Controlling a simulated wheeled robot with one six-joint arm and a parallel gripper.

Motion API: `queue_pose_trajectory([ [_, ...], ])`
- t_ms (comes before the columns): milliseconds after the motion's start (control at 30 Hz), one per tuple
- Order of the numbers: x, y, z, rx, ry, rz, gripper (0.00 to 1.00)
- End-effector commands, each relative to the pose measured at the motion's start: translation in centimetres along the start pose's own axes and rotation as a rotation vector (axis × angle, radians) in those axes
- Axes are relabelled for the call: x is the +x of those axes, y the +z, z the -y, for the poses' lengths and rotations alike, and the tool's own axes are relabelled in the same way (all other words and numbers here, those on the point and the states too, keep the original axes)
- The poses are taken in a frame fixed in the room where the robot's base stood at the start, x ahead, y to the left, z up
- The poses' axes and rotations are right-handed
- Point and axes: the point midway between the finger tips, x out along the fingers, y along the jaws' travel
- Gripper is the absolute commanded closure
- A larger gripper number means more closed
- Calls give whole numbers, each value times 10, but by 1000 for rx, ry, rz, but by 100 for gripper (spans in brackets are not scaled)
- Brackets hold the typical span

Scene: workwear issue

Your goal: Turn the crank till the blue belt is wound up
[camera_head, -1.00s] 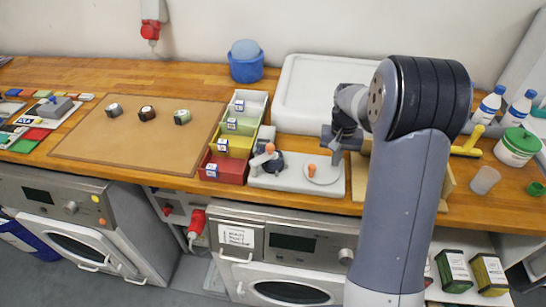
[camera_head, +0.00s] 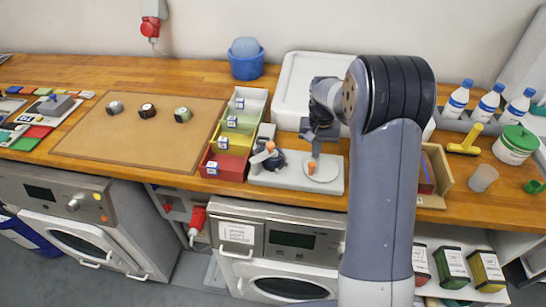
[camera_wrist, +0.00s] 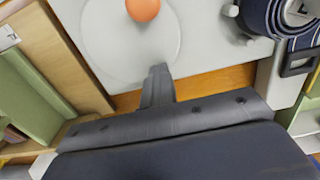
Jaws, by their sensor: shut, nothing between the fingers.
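A light grey board (camera_head: 332,186) near the bench's front edge carries the winding gear. On its right is a pale round disc (camera_head: 322,174) with an orange knob (camera_head: 312,168); the knob also shows at the top of the wrist view (camera_wrist: 143,9). On the board's left is the rolled dark blue belt (camera_head: 276,162), beside a second orange knob (camera_head: 270,147). In the wrist view the belt (camera_wrist: 286,14) has white stripes and a dark buckle (camera_wrist: 298,62). My gripper (camera_head: 316,153) is shut and empty, above the disc just beyond its knob, apparently not touching it.
Red, yellow, green and white bins (camera_head: 226,168) stand left of the board. A wooden box (camera_head: 436,176) stands to its right, partly behind my arm. A large white tray (camera_head: 296,84) lies behind. A brown mat (camera_head: 130,150) with several small rolls lies at left.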

Motion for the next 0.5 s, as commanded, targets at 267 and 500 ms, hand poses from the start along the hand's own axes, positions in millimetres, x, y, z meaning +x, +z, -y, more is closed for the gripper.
queue_pose_trajectory([
  [267,0,13,16,-1,0,0,100],
  [500,0,28,23,0,0,-1,100],
])
